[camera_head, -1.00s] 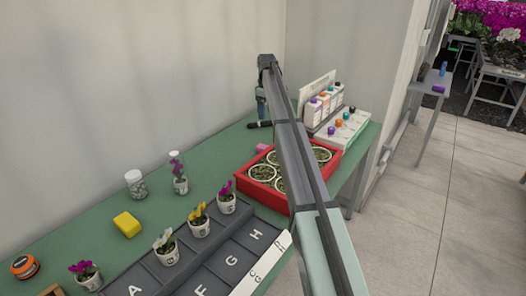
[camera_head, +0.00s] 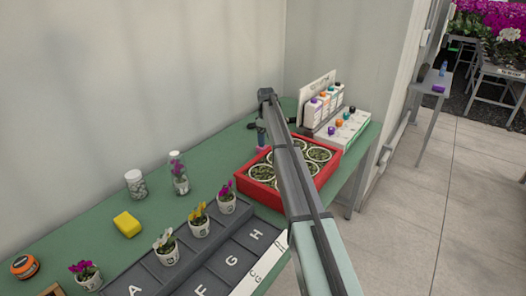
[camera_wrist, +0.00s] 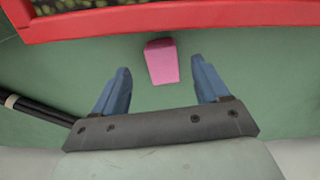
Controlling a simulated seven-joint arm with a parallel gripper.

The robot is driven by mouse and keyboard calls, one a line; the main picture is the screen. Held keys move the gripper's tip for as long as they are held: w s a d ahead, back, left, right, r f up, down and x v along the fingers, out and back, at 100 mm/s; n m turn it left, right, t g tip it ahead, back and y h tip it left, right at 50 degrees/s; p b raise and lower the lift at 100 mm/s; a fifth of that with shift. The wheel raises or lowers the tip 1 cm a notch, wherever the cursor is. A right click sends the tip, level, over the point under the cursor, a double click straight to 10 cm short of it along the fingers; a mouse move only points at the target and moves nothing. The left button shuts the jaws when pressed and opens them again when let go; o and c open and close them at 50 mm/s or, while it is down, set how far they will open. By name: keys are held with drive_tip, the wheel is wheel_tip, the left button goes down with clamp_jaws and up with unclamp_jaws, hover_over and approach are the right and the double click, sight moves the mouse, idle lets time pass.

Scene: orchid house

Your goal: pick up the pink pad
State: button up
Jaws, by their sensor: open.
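The pink pad (camera_wrist: 161,61) lies on the green bench top, close beside the red tray. In the wrist view it sits between the two blue fingers of my gripper (camera_wrist: 160,69), with a gap on each side. The fingers are open and hold nothing. In the head view my gripper (camera_head: 261,137) points down over the back of the bench, left of the tray's far end, and the pad is mostly hidden there. I cannot tell the exact height of the fingertips above the bench.
The red tray (camera_wrist: 150,21) of round pots borders the pad. A black pen-like object (camera_wrist: 38,112) lies left of my gripper in the wrist view. A bottle rack (camera_head: 342,132) stands at the bench's right end. A yellow block (camera_head: 127,224) and a lettered tray (camera_head: 205,272) are nearer.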

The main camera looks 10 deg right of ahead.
sight(266, 147)
drive_tip(key=shift+s+f, duration=0.15)
drive_tip(key=shift+f, duration=2.6)
drive_tip(key=shift+c, duration=0.2)
drive_tip(key=c, duration=1)
